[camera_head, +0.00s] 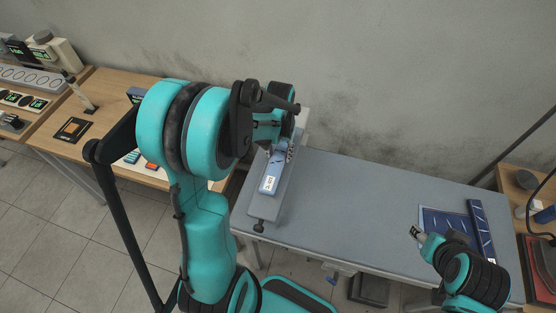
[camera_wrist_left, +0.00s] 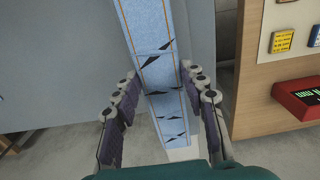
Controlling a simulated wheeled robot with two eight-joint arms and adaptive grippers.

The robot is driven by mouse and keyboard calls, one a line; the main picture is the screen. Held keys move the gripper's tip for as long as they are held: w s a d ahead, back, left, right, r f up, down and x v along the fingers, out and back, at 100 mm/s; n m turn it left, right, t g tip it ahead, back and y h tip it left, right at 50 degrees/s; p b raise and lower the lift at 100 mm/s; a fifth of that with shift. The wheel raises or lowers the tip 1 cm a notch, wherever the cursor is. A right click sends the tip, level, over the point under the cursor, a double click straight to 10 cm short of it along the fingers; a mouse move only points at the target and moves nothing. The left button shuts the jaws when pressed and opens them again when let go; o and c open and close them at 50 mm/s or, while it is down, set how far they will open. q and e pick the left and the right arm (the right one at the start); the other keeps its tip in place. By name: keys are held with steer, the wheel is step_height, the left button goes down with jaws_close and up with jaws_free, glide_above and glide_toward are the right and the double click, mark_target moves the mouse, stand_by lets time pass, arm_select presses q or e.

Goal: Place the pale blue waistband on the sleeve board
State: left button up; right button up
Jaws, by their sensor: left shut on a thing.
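The pale blue waistband (camera_head: 270,180) is a narrow strip with a white label at its near end. In the head view it lies along or just above the grey sleeve board (camera_head: 263,207); I cannot tell whether it touches. My left gripper (camera_head: 284,150) is shut on the waistband, over the board's far part. In the left wrist view the waistband (camera_wrist_left: 152,45), with orange stitching and dark triangular marks, runs between the fingers (camera_wrist_left: 160,108). Its far end is hidden by my arm in the head view. My right gripper (camera_head: 417,233) is low at the right; its jaws are too small to read.
The grey-blue table (camera_head: 350,210) is clear in its middle. A dark blue cloth (camera_head: 440,220) and a dark blue strip (camera_head: 481,232) with pale marks lie at its right. A wooden bench (camera_head: 70,110) with devices stands left. A red box (camera_wrist_left: 300,98) shows in the left wrist view.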

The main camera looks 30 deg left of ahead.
mark_target(279, 156)
arm_select(q)
step_height(279, 156, down, 3)
steer(key=shift+s+f+b, duration=0.1)
steer(key=shift+b, duration=0.2)
steer(key=shift+a+f, duration=0.1)
steer(key=shift+f, duration=0.4)
steer(key=shift+f+b, duration=0.15)
steer(key=shift+b, duration=0.15)
steer(key=o, duration=1.2)
